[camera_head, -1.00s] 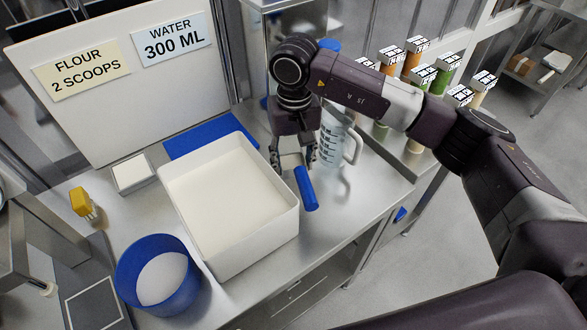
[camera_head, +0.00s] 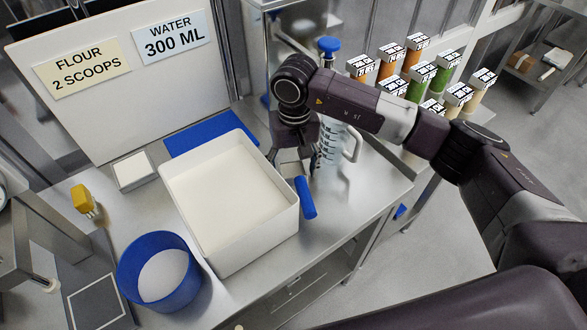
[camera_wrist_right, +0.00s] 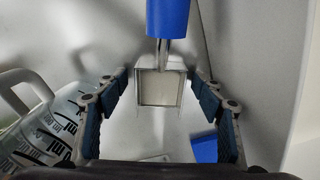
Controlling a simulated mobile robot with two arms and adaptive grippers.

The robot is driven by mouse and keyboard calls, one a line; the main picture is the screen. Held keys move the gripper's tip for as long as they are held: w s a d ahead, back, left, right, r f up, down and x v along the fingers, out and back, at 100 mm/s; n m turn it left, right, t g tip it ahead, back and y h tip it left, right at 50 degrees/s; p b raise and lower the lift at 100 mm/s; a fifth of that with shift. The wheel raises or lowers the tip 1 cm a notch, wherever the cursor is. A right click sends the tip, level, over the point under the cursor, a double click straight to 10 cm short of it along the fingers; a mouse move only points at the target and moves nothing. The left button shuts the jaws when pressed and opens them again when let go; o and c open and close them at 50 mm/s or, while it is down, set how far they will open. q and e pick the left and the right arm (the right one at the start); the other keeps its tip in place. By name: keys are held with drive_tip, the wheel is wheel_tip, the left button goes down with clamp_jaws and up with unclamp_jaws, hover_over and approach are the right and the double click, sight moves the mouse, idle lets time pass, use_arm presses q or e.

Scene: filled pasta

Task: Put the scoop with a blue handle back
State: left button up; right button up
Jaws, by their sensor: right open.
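The scoop with a blue handle (camera_head: 306,198) is at the right side of the white flour bin (camera_head: 250,243), with its handle toward the front. Its metal bowl is mostly behind my right gripper (camera_head: 291,160) in the head view. In the right wrist view the blue handle (camera_wrist_right: 167,18) is at the top, and the square metal bowl (camera_wrist_right: 160,87) is between my spread right fingers (camera_wrist_right: 160,74). Both fingers look apart from the bowl. Whether the scoop lies flat on the steel counter is hard to tell. My left gripper is out of view.
A clear measuring jug (camera_head: 335,150) stands close on the right of my right gripper. A blue mat (camera_head: 197,134) lies behind the bin, and a blue round tub (camera_head: 130,270) stands at front left. Several ingredient jars (camera_head: 415,55) stand at the back right.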

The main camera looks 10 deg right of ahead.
drive_tip(key=shift+r, duration=0.15)
drive_tip(key=shift+w+r, duration=0.1)
drive_tip(key=shift+r, duration=0.2)
wheel_tip(320, 180, up, 12)
drive_tip(key=b, duration=0.2)
drive_tip(key=shift+f+b, duration=0.25)
drive_tip(key=shift+b, duration=0.15)
